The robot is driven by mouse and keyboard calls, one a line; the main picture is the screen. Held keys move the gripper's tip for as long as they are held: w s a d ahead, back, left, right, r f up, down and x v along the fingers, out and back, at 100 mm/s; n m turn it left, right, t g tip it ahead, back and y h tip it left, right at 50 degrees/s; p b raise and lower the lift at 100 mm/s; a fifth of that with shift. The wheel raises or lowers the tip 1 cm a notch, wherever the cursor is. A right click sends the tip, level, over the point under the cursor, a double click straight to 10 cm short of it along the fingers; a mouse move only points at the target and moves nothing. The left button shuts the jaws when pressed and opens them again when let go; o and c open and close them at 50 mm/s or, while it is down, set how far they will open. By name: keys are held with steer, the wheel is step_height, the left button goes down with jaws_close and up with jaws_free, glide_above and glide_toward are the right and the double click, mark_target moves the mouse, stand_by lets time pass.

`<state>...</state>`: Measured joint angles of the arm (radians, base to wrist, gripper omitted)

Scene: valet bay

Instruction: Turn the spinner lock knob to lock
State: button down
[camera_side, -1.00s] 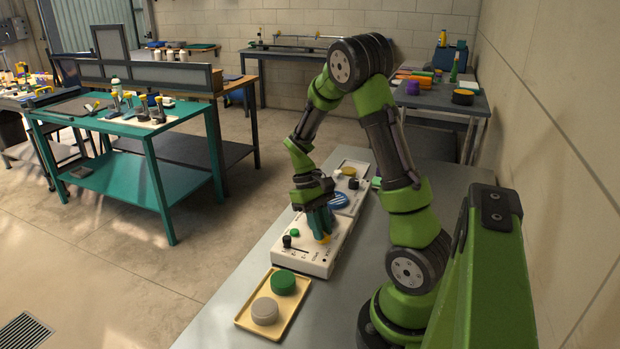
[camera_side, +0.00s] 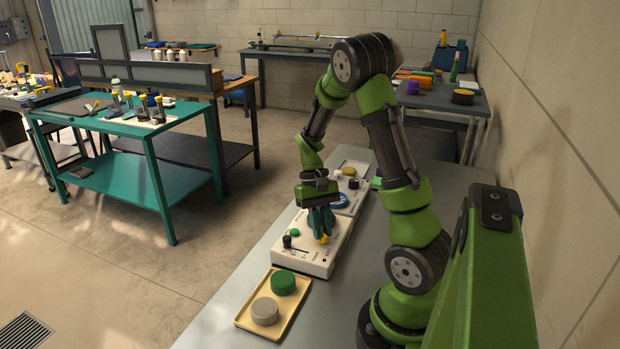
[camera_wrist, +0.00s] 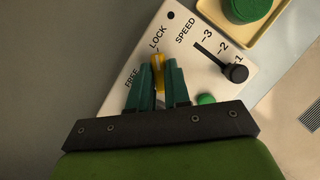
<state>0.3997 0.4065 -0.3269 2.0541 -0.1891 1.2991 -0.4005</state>
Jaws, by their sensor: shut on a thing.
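The yellow spinner lock knob (camera_wrist: 158,72) sits on the white control panel (camera_wrist: 112,104), with FREE and LOCK printed beside it. My gripper (camera_wrist: 159,82) is shut on the knob, one teal finger on each side. The knob's visible end points up at the LOCK word in the wrist view; its lower part is hidden between the fingers. In the side view my gripper (camera_side: 321,222) reaches down to the panel (camera_side: 318,262), and only a little of the yellow knob (camera_side: 324,239) shows below the fingertips.
The panel also bears a black speed lever (camera_wrist: 235,73) near the 1 mark and a green button (camera_wrist: 206,99). A tan tray (camera_side: 246,315) with a green and a grey disc lies in front. A second panel with a blue disc (camera_side: 341,200) stands behind.

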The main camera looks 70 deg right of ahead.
steer(key=c, duration=1.1)
jaws_free()
steer(key=v, duration=1.7)
steer(key=shift+a, duration=0.1)
steer(key=s+a+r+n+t, duration=0.1)
steer(key=a+t, duration=0.2)
steer(key=a, duration=0.5)
steer(key=s+a+r+n+t+h, duration=0.1)
steer(key=a+t, duration=0.3)
steer(key=a, duration=0.5)
steer(key=s+a+r+n+t, duration=0.1)
steer(key=s+a+n+t, duration=0.1)
steer(key=a, duration=0.6)
steer(key=shift+a+n+t, duration=0.2)
steer(key=shift+n+t, duration=0.4)
steer(key=shift+t, duration=0.1)
